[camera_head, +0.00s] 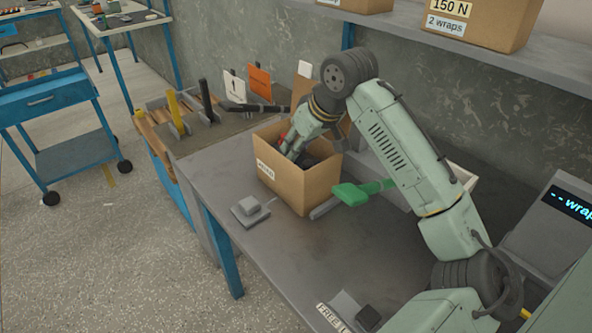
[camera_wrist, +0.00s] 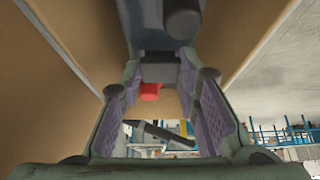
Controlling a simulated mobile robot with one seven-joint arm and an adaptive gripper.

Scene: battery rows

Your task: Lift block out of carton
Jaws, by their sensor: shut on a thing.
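The open cardboard carton (camera_head: 283,188) stands on the grey table with a white label on its front. My gripper (camera_head: 293,152) reaches down into the carton from above. In the wrist view my gripper (camera_wrist: 160,75) is closed on a dark grey block (camera_wrist: 158,45) between its purple-padded fingers. The carton's brown walls (camera_wrist: 75,50) rise around the block in that view. The block's lower part and the fingertips are hidden from the head camera by the carton wall. A small red thing (camera_wrist: 150,91) shows just past the fingertips in the wrist view.
A green-handled tool (camera_head: 362,191) lies right of the carton. A small grey block-like item (camera_head: 250,209) sits in front left. Upright handles (camera_head: 206,100) and signs (camera_head: 259,82) stand behind left. A shelf (camera_head: 400,32) with cartons overhangs the back. The table's front middle is mostly clear.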

